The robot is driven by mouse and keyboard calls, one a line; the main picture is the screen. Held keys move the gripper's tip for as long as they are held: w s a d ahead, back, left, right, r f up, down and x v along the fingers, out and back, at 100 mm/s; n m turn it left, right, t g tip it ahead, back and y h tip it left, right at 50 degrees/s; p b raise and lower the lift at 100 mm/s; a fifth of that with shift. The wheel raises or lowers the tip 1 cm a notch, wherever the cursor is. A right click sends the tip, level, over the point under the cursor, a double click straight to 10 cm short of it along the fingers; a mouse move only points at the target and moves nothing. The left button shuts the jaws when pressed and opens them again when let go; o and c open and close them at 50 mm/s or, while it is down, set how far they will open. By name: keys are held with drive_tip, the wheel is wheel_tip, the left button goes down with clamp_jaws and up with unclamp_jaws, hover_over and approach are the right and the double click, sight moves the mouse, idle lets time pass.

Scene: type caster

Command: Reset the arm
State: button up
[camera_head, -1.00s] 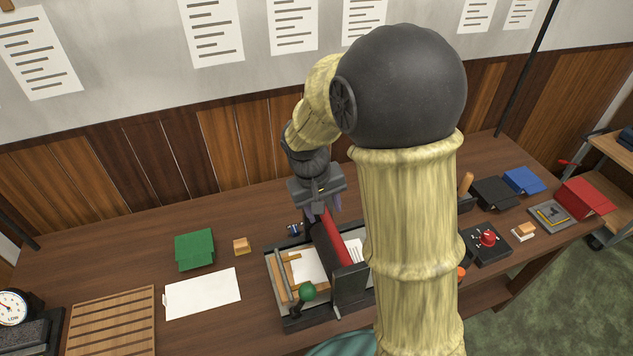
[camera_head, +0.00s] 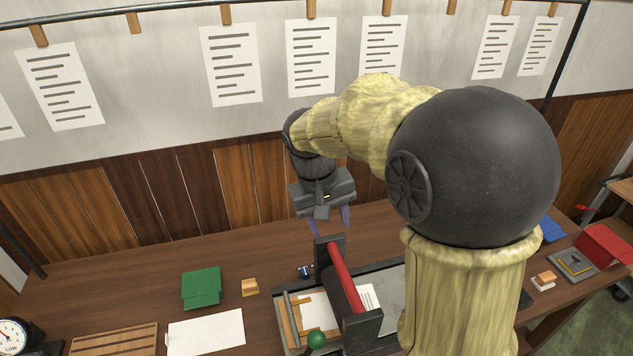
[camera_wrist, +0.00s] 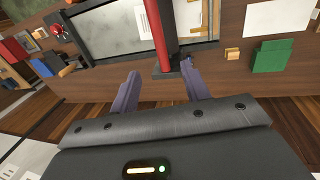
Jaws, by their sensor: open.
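My gripper (camera_head: 329,220) is open and empty, raised above the back of the desk behind the press. In the wrist view its two purple fingers (camera_wrist: 160,92) stand apart with nothing between them. The press has a red roller (camera_head: 345,278) on a dark frame and a green-knobbed handle (camera_head: 316,339). The roller also shows in the wrist view (camera_wrist: 157,32), just beyond the fingertips. My arm's large elbow hides part of the desk to the right.
A green box (camera_head: 202,288), a small wooden block (camera_head: 250,287) and a white sheet (camera_head: 206,332) lie left of the press. A slatted wooden rack (camera_head: 115,340) is at front left. A red box (camera_head: 604,246) is at far right. The wall with pinned papers stands behind.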

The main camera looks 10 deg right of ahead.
drive_tip(key=s+d+f, duration=0.2)
drive_tip(key=s+f, duration=0.1)
drive_tip(key=s+d+f+m+t+y, duration=0.1)
drive_tip(key=s+d+f, duration=0.1)
drive_tip(key=s+f, duration=0.1)
drive_tip(key=s+d+f+t+y, duration=0.1)
drive_tip(key=s+d+f, duration=0.1)
drive_tip(key=s+f, duration=0.2)
drive_tip(key=shift+s+m, duration=0.3)
drive_tip(key=shift+s, duration=0.05)
drive_tip(key=shift+w, duration=0.1)
